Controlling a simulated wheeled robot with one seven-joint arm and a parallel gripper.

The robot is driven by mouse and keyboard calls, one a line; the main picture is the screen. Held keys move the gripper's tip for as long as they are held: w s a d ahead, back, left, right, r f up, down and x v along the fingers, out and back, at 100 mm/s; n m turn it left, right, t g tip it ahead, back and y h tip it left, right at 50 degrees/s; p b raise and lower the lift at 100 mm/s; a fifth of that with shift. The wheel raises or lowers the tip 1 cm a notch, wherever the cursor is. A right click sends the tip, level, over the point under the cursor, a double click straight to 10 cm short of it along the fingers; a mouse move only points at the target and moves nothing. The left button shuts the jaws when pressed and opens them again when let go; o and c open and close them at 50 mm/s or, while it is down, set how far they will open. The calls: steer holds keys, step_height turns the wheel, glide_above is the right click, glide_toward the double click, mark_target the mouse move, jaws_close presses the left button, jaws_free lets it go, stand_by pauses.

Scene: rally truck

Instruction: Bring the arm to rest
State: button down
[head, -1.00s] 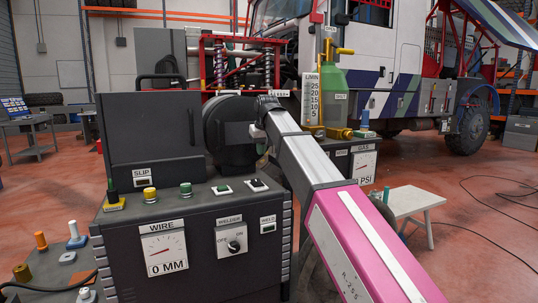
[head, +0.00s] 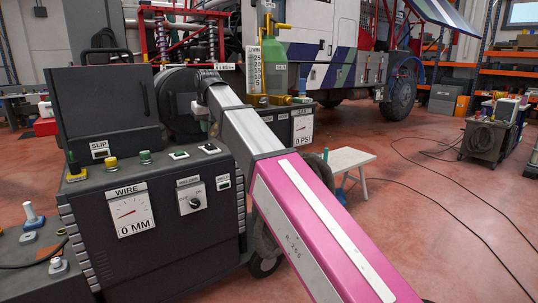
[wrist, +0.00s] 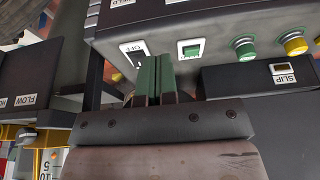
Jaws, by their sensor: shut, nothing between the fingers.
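My gripper (wrist: 156,65) shows in the wrist view as two green fingers pressed together with nothing between them. They are near the front panel of the dark welding machine (wrist: 230,22), beside a black rocker switch (wrist: 134,56) and a green-lit switch (wrist: 190,48). I cannot tell whether they touch it. In the head view my pink and grey arm (head: 300,215) reaches from the lower right to the back of the welder (head: 165,215). The fingers cannot be made out there.
The welder's WIRE dial (head: 130,212) reads 0 MM. A gas gauge (head: 302,127) and green cylinder (head: 273,75) stand behind my arm. A white stool (head: 348,160) is right of it.

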steer(key=d+f+m+g+h, duration=0.1)
steer(key=d+f+m, duration=0.1)
steer(key=d+f, duration=1.1)
steer(key=d+f+m, duration=0.1)
steer(key=d+f, duration=0.9)
steer(key=f, duration=0.7)
steer(key=s+d+f+m+g+h, duration=0.1)
steer(key=s+d+f+m, duration=0.3)
steer(key=s+d+f, duration=1.2)
steer(key=d+f+g, duration=0.1)
steer(key=d+f, duration=0.2)
steer(key=f, duration=0.1)
steer(key=shift+s+d, duration=0.15)
steer(key=shift+d, duration=0.05)
